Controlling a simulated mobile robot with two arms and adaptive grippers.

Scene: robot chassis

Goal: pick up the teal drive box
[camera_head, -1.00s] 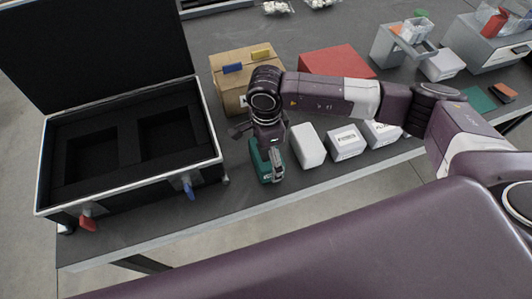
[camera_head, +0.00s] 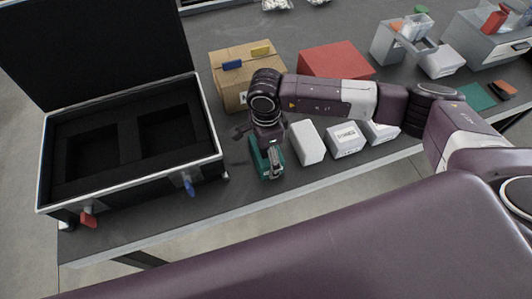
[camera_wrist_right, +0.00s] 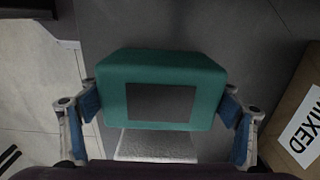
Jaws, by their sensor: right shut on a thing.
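The teal drive box (camera_head: 262,168) is near the front edge of the grey table, between the open case and a row of white boxes. My right gripper (camera_head: 268,150) points down over it, and its fingers are on two opposite sides of the box. In the right wrist view the teal box (camera_wrist_right: 162,90), with a dark grey panel on its face, sits between the blue finger pads of my right gripper (camera_wrist_right: 165,112). The gripper is shut on it. I cannot tell whether the box is clear of the table. My left gripper is not in view.
An open black case (camera_head: 214,157) with two foam recesses stands at left. A cardboard box (camera_head: 230,88) and a red box (camera_head: 335,62) are behind my right arm. White boxes (camera_head: 307,142) stand close at right. The table's front edge is near.

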